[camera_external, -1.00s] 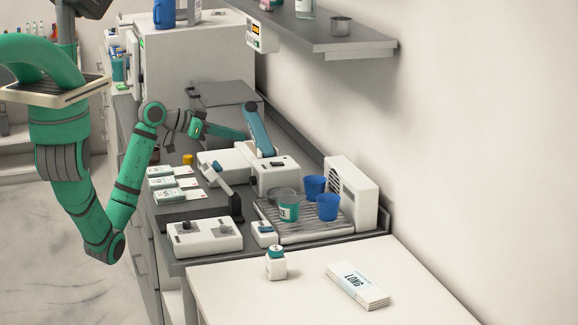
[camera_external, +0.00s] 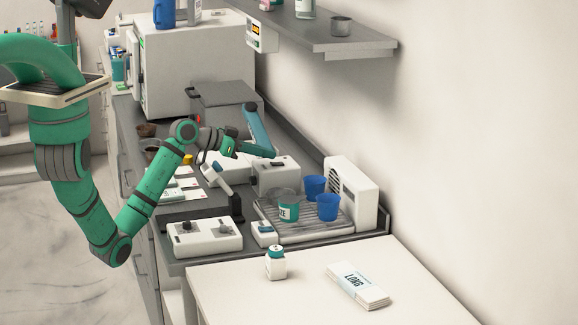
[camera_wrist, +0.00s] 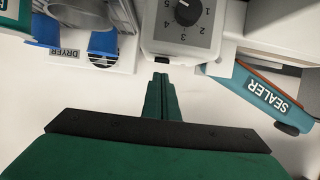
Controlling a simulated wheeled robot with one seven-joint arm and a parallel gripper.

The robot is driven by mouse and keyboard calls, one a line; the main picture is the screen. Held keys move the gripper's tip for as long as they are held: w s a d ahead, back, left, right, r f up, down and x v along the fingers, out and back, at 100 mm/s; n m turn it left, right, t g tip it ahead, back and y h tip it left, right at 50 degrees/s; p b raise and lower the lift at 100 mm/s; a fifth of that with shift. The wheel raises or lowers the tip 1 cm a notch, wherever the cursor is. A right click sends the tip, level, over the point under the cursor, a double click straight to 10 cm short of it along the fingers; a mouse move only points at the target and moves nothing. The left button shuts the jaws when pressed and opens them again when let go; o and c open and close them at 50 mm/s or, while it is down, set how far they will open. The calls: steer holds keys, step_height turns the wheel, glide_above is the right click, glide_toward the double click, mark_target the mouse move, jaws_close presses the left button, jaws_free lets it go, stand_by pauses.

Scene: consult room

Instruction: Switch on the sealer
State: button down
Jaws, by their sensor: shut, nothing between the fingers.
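The sealer shows as a teal lever labelled SEALER (camera_wrist: 265,93) at the right of the wrist view; in the external view the lever (camera_external: 259,129) stands raised and tilted. Beside it is a white box with a numbered dial (camera_wrist: 186,12), also in the external view (camera_external: 285,176). I cannot tell if it is one unit with the sealer. A small black switch-like part (camera_wrist: 162,59) sits at the box's near edge. My gripper (camera_wrist: 161,78) is shut and empty, its tips just short of that part. In the external view my gripper (camera_external: 258,151) is beside the lever's lower end.
The dryer (camera_wrist: 75,52) with blue cups stands left in the wrist view. A shelf (camera_external: 340,43) overhangs behind.

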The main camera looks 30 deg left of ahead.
steer(key=shift+s+f, duration=0.1)
steer(key=shift+f, duration=0.45)
steer(key=shift+a+f, duration=0.1)
steer(key=shift+f, duration=0.2)
steer(key=shift+r, duration=0.15)
steer(key=shift+r, duration=0.7)
